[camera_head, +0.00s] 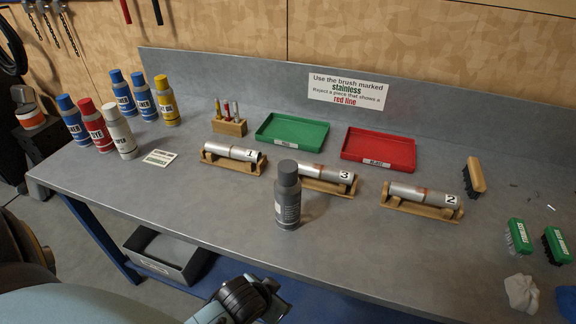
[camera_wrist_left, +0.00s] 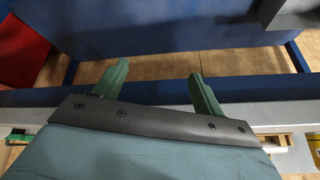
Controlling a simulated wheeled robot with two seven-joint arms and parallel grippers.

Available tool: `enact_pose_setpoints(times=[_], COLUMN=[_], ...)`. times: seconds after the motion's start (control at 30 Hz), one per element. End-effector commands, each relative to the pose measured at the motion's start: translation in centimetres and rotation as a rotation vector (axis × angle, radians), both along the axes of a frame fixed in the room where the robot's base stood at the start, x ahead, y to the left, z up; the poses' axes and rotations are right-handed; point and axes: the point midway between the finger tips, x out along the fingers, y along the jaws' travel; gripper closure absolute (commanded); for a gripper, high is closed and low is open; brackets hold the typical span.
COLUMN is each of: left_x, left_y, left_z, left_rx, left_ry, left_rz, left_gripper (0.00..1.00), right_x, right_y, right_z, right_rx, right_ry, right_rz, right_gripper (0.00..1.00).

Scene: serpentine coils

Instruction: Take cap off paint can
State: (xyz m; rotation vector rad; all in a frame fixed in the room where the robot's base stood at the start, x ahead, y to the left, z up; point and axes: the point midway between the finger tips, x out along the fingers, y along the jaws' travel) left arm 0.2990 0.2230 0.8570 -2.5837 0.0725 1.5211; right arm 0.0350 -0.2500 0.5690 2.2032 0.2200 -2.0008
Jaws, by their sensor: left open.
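A grey paint can (camera_head: 288,208) stands upright near the front middle of the bench. Its dark grey cap (camera_head: 287,170) is on top of it. My left gripper (camera_wrist_left: 158,72) is open and empty in the left wrist view, its two green fingers apart. The can does not show in that view. In the head view, part of my arm shows low at the bottom, in front of the bench edge and below the can; its fingers cannot be made out. My right gripper is not in view.
Pipe pieces on wooden cradles (camera_head: 420,203) stand just behind and right of the can. Several spray cans (camera_head: 95,127) are at the left. A green tray (camera_head: 292,132) and a red tray (camera_head: 378,150) lie behind. Brushes (camera_head: 518,237) are at the right. The bench left of the can is clear.

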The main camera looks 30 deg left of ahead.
Motion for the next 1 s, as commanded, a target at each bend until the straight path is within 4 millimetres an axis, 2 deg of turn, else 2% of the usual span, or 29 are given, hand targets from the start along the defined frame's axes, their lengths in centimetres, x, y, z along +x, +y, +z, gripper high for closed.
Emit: enact_pose_setpoints(times=[0.03,0.27,0.33,0.37,0.4,0.43,0.67,0.77,0.87,0.9,1.0], left_x=[0.3,0.9,1.4,2.1,3.5,4.8,12.0,14.6,16.6,17.1,17.3], left_y=[0.0,0.2,0.2,0.3,0.3,0.3,-0.9,-2.3,-4.5,-5.7,-9.3], left_z=[2.5,10.2,13.0,14.6,16.9,18.2,25.9,30.1,35.1,37.3,42.1], left_rx=[-0.001,-0.005,-0.007,-0.008,-0.01,-0.012,-0.065,-0.109,-0.169,-0.199,-0.282], left_ry=[-0.022,-0.098,-0.146,-0.188,-0.269,-0.337,-0.749,-0.946,-1.163,-1.252,-1.442], left_rz=[0.006,0.033,0.046,0.053,0.066,0.074,0.06,0.007,-0.101,-0.165,-0.377], left_gripper=[0.3,0.3,0.3,0.3,0.3,0.3,0.3,0.3,0.3,0.3,0.3], right_x=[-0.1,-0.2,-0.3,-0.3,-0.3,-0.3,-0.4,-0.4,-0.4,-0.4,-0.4], right_y=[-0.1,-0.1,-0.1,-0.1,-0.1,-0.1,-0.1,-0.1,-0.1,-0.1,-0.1], right_z=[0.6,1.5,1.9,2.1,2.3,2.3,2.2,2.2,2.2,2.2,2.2], right_rx=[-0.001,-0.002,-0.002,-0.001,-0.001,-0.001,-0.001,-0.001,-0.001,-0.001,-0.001], right_ry=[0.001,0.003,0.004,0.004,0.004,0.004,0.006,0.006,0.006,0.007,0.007], right_rz=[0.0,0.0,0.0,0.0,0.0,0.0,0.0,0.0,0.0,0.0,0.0], right_gripper=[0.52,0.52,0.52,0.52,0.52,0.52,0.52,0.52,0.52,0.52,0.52])
